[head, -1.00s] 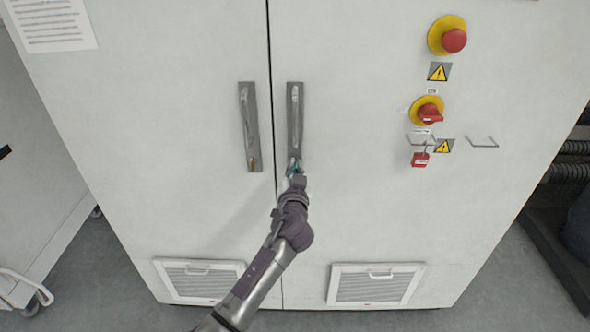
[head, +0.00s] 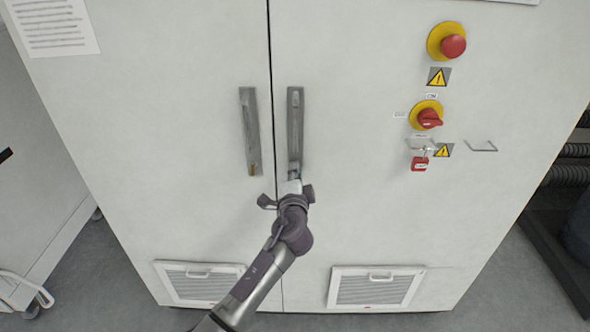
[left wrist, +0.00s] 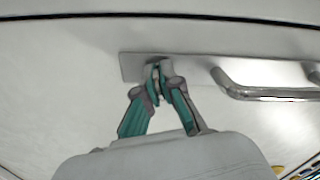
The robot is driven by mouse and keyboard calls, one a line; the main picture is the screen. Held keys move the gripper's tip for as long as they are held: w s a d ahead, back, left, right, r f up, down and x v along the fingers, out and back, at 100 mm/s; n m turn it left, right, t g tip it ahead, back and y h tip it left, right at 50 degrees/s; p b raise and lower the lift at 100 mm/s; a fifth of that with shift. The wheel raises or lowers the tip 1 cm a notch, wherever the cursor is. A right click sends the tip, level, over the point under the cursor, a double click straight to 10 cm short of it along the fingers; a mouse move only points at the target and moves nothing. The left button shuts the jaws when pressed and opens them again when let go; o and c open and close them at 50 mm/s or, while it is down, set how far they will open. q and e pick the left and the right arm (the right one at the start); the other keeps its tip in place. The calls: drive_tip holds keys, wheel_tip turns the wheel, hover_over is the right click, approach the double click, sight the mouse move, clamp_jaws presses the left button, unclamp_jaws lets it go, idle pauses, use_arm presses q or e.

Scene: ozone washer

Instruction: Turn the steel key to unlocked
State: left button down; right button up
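My left gripper (head: 293,182) is at the lower end of the steel plate (head: 296,105) of the right door handle. In the left wrist view its green fingers (left wrist: 158,73) come together at the end of the same plate (left wrist: 190,68), with their tips nearly meeting around something small. The steel key itself is hidden by the fingertips, so its angle cannot be read. Its place at the plate's end is where the fingers close. My right gripper is in neither view.
The left door handle (head: 249,120) has a small brass-coloured key (head: 252,170) at its lower end. To the right are a red emergency button (head: 453,46), a red rotary switch (head: 430,119) and a red padlock (head: 419,164). Vent grilles (head: 377,287) sit low on the doors.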

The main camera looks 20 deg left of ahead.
use_arm(q)
drive_tip(key=shift+m+p, duration=0.45)
drive_tip(key=shift+m, duration=1.25)
drive_tip(key=c, duration=1.3)
unclamp_jaws()
drive_tip(key=shift+c, duration=0.2)
drive_tip(key=v, duration=1.2)
